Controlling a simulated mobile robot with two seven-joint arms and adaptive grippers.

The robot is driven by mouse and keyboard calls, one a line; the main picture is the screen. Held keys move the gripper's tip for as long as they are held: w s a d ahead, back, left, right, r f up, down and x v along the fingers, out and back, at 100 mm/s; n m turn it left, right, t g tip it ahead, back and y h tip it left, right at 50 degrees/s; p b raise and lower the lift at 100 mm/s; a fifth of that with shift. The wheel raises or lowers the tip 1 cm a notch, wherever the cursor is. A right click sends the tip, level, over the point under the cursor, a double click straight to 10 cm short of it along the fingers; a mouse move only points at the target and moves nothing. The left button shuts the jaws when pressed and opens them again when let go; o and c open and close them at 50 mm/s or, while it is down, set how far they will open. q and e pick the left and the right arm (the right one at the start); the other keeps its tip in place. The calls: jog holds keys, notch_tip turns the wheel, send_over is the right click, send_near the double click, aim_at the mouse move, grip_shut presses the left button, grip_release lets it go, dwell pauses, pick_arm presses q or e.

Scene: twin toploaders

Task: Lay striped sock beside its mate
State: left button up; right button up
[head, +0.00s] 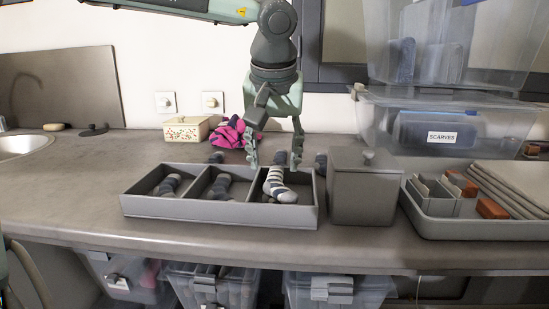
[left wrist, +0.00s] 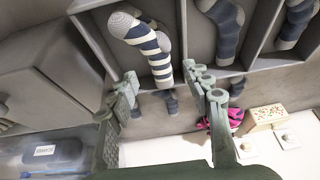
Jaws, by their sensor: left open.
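A cream and dark striped sock (head: 279,187) lies in the right compartment of a grey three-part tray (head: 215,209). Dark grey socks lie in the middle compartment (head: 220,187) and left compartment (head: 168,186). My left gripper (head: 277,160) points down at the right compartment's back edge. Its fingers are open and apart from the striped sock, with nothing between them. My right gripper is not in view.
A pink and navy cloth (head: 234,134) and a floral box (head: 186,129) lie behind.

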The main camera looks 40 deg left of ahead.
pick_arm(q)
jog(key=v, duration=1.1)
jog(key=shift+r, duration=0.25)
jog(key=shift+s+d, duration=0.1)
